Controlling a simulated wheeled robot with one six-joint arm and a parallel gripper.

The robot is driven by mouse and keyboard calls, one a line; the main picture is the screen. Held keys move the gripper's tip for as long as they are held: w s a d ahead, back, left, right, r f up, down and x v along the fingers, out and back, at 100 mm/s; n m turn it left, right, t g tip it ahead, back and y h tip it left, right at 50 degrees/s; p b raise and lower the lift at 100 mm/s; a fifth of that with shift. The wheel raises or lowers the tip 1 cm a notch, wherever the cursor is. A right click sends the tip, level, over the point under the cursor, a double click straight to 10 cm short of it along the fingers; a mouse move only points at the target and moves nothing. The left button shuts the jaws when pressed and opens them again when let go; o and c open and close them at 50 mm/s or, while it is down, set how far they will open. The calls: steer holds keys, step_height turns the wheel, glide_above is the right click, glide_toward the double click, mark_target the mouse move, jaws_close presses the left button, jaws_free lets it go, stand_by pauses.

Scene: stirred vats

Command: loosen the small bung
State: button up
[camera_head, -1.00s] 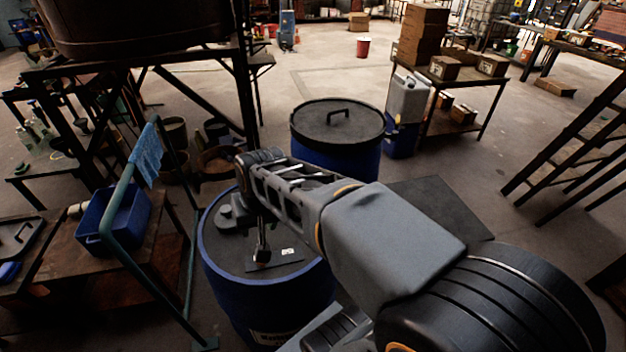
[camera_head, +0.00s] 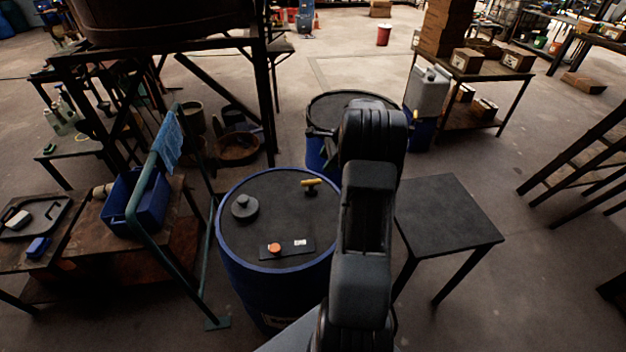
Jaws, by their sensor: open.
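A blue drum (camera_head: 270,290) with a dark lid stands in front of me. A wide, dark grey round bung (camera_head: 244,208) sits at the lid's left. A small orange round piece (camera_head: 274,249) is on a dark plate (camera_head: 287,251) with a white label near the lid's front edge. A yellow crossbar handle (camera_head: 311,185) stands on a dark stem at the lid's back right. I cannot tell which of these two small pieces is the small bung. My raised arm covers the area right of the drum. My gripper does not show.
A second blue drum (camera_head: 326,108) stands behind, partly hidden by my arm. A bare dark table (camera_head: 450,215) is at the right. A green rail (camera_head: 150,235) and a blue bin (camera_head: 137,202) on a brown bench stand left. Open floor lies at front right.

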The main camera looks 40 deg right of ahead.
mark_target(313, 181)
steer(key=p+x, duration=0.1)
steer(key=x, duration=1)
steer(key=shift+w+a+f, duration=0.1)
steer(key=shift+w+f, duration=0.05)
steer(key=shift+f, duration=0.05)
steer(key=shift+c, duration=0.4)
